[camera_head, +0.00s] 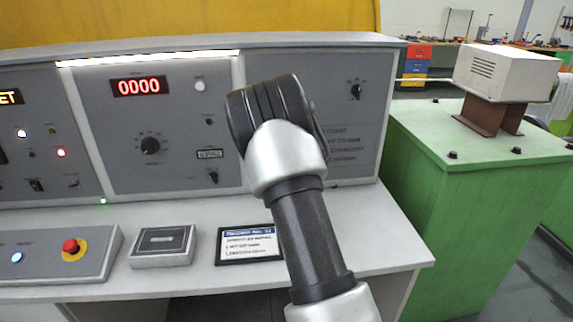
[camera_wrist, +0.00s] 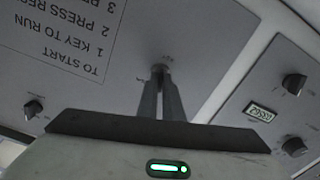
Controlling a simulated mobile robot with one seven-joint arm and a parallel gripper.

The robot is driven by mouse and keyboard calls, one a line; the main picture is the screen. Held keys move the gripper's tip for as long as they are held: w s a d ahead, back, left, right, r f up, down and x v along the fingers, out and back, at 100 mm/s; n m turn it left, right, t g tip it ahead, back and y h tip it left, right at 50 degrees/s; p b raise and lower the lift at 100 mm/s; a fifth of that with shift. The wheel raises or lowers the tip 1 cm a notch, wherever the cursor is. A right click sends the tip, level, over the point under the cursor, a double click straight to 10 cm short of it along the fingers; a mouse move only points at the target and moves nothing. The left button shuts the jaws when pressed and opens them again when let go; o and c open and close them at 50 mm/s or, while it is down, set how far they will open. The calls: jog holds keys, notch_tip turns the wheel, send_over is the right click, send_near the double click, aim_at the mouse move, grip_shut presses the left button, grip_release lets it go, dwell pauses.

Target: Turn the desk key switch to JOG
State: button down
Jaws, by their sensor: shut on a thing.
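My gripper (camera_wrist: 158,72) shows in the wrist view with its two fingers close together, pointing at the grey desk panel. The fingers are shut on the key switch (camera_wrist: 162,66), a small part near the panel seam; the fingers hide most of it. Faint marks sit around it, but I cannot read them or tell which position the key is in. In the head view my wrist and forearm cover the key switch and the fingers.
A black selector knob (camera_head: 356,91) sits right of my arm, and printed start instructions (camera_wrist: 65,30) are close by. A red emergency button (camera_head: 71,246) and a framed card (camera_head: 248,244) are on the desk.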

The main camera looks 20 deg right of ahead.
jog(key=shift+m+b, duration=1.5)
jog(key=shift+b, duration=0.15)
jog(key=c, duration=1.9)
grip_release()
jog(key=v, duration=1.7)
jog(key=shift+s+r+b, duration=0.1)
jog(key=shift+s+b, duration=0.1)
jog(key=shift+b, duration=0.1)
